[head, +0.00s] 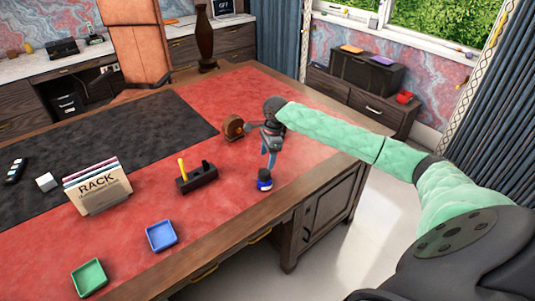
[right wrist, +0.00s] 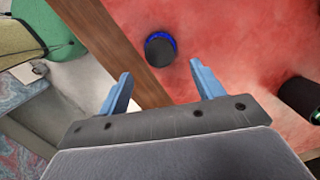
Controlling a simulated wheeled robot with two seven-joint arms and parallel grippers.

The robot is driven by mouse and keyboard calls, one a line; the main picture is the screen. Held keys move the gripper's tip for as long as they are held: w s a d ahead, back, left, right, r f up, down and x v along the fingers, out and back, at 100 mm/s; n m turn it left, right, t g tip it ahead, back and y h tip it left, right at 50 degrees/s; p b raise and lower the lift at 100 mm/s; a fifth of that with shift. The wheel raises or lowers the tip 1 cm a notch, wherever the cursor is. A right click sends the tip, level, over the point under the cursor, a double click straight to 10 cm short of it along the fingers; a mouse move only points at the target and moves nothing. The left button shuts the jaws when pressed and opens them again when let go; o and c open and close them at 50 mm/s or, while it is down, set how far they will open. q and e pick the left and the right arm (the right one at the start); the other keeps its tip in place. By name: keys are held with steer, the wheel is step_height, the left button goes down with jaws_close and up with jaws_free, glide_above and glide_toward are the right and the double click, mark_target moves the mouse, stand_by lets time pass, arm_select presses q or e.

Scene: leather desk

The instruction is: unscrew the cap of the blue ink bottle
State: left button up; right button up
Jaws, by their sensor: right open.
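The blue ink bottle (head: 264,184) stands upright on the red desk surface near the desk's right edge. Its dark round cap (head: 264,174) is on top. In the right wrist view I see the cap (right wrist: 160,51) from above, with a blue rim of the bottle (right wrist: 174,38) around part of it. My right gripper (head: 271,163) is open and empty, its light blue fingers pointing down just above the bottle. In the right wrist view the cap lies beyond the fingertips of my right gripper (right wrist: 160,68), between their lines and apart from them. My left gripper is not in view.
A black holder (head: 198,180) with a yellow item stands left of the bottle. A brown round object (head: 233,127) stands behind. A blue tray (head: 161,235), green tray (head: 89,277) and RACK stand (head: 97,192) are further left. The wooden desk edge (head: 306,193) is close on the right.

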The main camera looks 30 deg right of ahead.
mark_target(265, 172)
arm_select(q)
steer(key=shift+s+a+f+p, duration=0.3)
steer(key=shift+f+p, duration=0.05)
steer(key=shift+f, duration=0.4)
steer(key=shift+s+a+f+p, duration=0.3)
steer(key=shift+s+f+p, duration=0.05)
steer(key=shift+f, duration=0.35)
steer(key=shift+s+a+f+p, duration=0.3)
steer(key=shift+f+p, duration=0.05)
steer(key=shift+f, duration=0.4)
arm_select(e)
steer(key=shift+w+a+f, duration=0.1)
steer(key=shift+a+f, duration=0.05)
steer(key=shift+f, duration=1)
steer(key=shift+s+a+f, duration=0.1)
steer(key=shift+a+f, duration=0.1)
steer(key=shift+f, duration=1)
steer(key=shift+w+a+f, duration=0.1)
steer(key=shift+a+f, duration=0.05)
steer(key=shift+f, duration=1)
steer(key=c, duration=1)
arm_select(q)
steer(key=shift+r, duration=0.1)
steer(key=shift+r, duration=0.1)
